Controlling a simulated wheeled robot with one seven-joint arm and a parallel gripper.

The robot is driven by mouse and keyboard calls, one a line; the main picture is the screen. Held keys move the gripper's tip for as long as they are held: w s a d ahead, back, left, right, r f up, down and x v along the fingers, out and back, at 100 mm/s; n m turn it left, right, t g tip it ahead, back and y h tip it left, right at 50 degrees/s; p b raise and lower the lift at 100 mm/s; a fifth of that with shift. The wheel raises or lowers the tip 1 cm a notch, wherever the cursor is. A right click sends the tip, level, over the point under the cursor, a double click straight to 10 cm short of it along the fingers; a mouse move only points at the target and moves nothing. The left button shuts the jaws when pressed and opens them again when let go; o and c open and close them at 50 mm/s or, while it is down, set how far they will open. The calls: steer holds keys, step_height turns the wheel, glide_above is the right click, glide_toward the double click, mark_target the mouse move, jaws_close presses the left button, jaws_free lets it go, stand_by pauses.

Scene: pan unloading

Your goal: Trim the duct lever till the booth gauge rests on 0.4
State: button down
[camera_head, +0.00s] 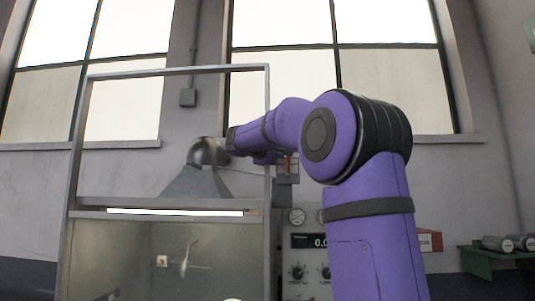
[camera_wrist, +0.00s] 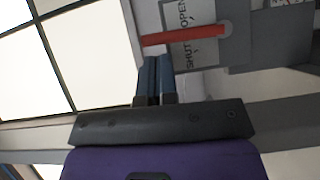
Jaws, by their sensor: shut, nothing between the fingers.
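The red duct lever (camera_wrist: 185,35) lies across a plate marked OPEN and SHUT (camera_wrist: 190,42) in the wrist view. My gripper (camera_wrist: 155,62) is shut and empty, its fingertips close to the lever near its free end; I cannot tell if they touch. In the head view the lever (camera_head: 289,165) is a small red piece on a grey box, just right of my wrist. A digital readout (camera_head: 310,241) shows "0.0", its right part hidden by my arm. A round dial (camera_head: 297,216) sits above it, too small to read.
A metal-framed booth (camera_head: 268,130) with a lit strip and glass front stands at left. Its hood (camera_head: 197,183) rises to a duct elbow (camera_head: 208,151) beside my forearm. A green shelf (camera_head: 490,259) with metal cylinders is at right.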

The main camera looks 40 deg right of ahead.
steer(key=shift+s+d, duration=0.25)
steer(key=shift+d, duration=0.05)
steer(key=shift+s+d+m+y, duration=0.6)
steer(key=shift+s+d+m, duration=0.15)
steer(key=shift+m, duration=0.15)
steer(key=shift+a+r, duration=0.1)
